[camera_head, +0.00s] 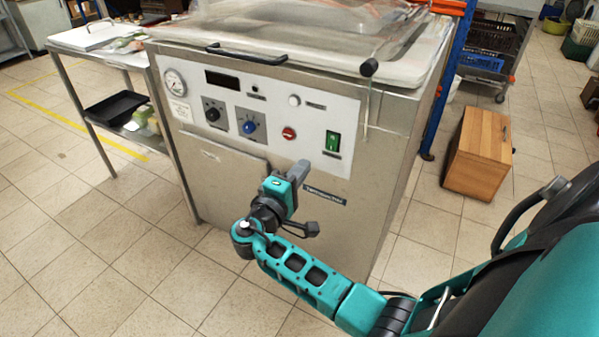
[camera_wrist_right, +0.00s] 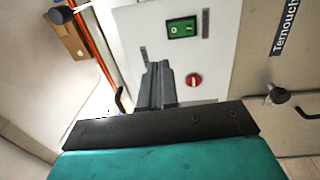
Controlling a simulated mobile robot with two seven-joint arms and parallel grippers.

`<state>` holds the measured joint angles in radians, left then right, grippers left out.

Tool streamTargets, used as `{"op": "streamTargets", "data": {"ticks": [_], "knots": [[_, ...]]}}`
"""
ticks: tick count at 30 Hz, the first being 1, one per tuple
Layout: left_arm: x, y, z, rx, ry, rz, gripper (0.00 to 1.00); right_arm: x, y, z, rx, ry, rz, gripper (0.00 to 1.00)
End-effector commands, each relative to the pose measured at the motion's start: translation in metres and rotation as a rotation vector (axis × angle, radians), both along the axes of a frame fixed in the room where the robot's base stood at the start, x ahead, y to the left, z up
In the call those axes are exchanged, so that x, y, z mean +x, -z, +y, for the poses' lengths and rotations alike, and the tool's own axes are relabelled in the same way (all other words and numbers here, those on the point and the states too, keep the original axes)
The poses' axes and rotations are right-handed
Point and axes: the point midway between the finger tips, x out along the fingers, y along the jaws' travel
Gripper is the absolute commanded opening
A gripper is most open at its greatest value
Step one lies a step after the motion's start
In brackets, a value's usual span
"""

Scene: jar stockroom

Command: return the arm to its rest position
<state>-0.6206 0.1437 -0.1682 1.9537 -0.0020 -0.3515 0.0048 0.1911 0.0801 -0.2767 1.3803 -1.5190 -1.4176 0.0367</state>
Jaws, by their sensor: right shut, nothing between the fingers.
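My right arm reaches in from the lower right of the head view, teal and black, bent at the elbow. Its right gripper (camera_head: 299,171) is shut and empty in front of the steel machine's (camera_head: 375,200) front panel, below the red knob. In the right wrist view the shut grey fingers of the right gripper (camera_wrist_right: 157,82) point at the panel, with nothing between them. I cannot tell whether the fingertips touch the machine. My left gripper is not in view.
The panel has a green switch (camera_head: 333,140), a red knob (camera_head: 289,133), a blue knob (camera_head: 249,127) and a gauge (camera_head: 174,82). A wooden box (camera_head: 481,150) stands on the floor at right. A side table (camera_head: 80,42) stands at left. The tiled floor at lower left is clear.

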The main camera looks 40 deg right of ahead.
Motion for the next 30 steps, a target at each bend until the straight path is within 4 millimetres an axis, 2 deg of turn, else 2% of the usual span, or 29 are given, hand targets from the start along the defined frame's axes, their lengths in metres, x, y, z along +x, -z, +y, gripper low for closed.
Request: {"op": "streamTargets", "data": {"ticks": [16, 19, 22, 25, 27, 30], "knots": [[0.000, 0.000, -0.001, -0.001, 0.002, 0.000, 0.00, 0.000, 0.000, 0.000, 0.000, 0.000, 0.000, 0.00], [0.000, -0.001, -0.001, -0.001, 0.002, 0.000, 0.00, -0.002, 0.007, 0.000, 0.021, -0.014, 0.012, 0.00], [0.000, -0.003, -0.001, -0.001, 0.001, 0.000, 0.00, -0.008, 0.032, 0.003, 0.114, -0.070, 0.056, 0.00], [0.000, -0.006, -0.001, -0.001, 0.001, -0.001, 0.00, -0.023, 0.076, 0.013, 0.293, -0.173, 0.117, 0.00], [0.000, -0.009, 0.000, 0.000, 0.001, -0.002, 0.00, -0.039, 0.110, 0.028, 0.456, -0.260, 0.151, 0.00], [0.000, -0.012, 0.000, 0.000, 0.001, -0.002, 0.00, -0.066, 0.146, 0.058, 0.701, -0.377, 0.163, 0.00]]}}
